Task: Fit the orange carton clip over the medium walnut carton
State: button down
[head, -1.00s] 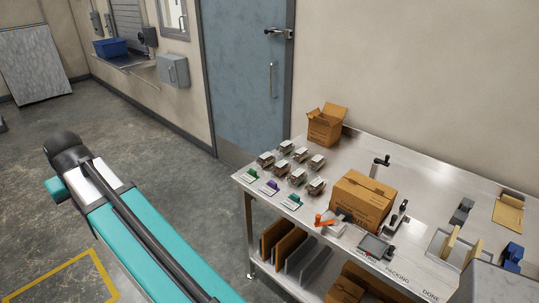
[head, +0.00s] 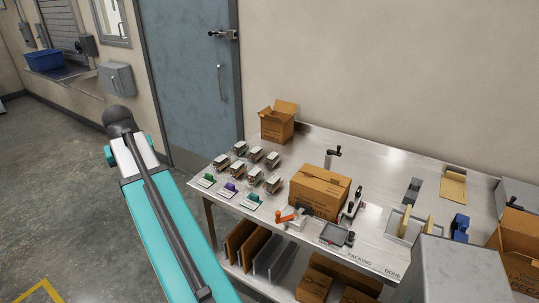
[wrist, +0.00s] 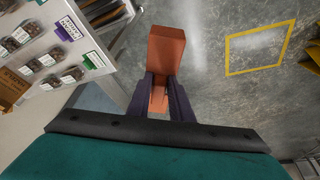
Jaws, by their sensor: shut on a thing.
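My gripper (wrist: 160,84) is shut on the orange carton clip (wrist: 167,48), a blocky orange piece that sticks out past the dark fingers. In the wrist view the clip is over bare floor, beside the bench and apart from the cartons. Several small clear clamshell cartons with brown contents and pale labels stand in rows on the bench, as in the head view (head: 254,173) and at the left of the wrist view (wrist: 70,75). I cannot tell which is the medium walnut one. Green (head: 207,179), purple (head: 230,187) and teal (head: 253,199) cards stand before them. The head view does not show my gripper.
The steel bench (head: 375,185) also holds a closed cardboard box (head: 320,192), an open box (head: 278,122), an orange-handled tool (head: 287,215) and a dark scale-like device (head: 336,234). Upright panels (head: 255,248) stand on the lower shelf. Floor left of the bench is clear.

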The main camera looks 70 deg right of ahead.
jog(key=s+d+m+g, duration=0.1)
jog(key=s+d+m, duration=0.2)
jog(key=s+d, duration=0.95)
jog(key=m+g+b, duration=0.1)
jog(key=m+g, duration=0.2)
jog(key=m, duration=0.6)
send_over(321, 181)
jog(key=f, duration=0.1)
jog(key=shift+w+a+f+h, duration=0.1)
jog(key=shift+w+a+h, duration=0.2)
jog(key=shift+f+b, duration=0.25)
jog(key=shift+b, duration=0.05)
jog(key=shift+f+b, duration=1.2)
jog(key=shift+f, duration=0.4)
jog(key=shift+a+f+b, duration=0.1)
jog(key=shift+f+b, duration=0.45)
jog(key=shift+f, duration=1.8)
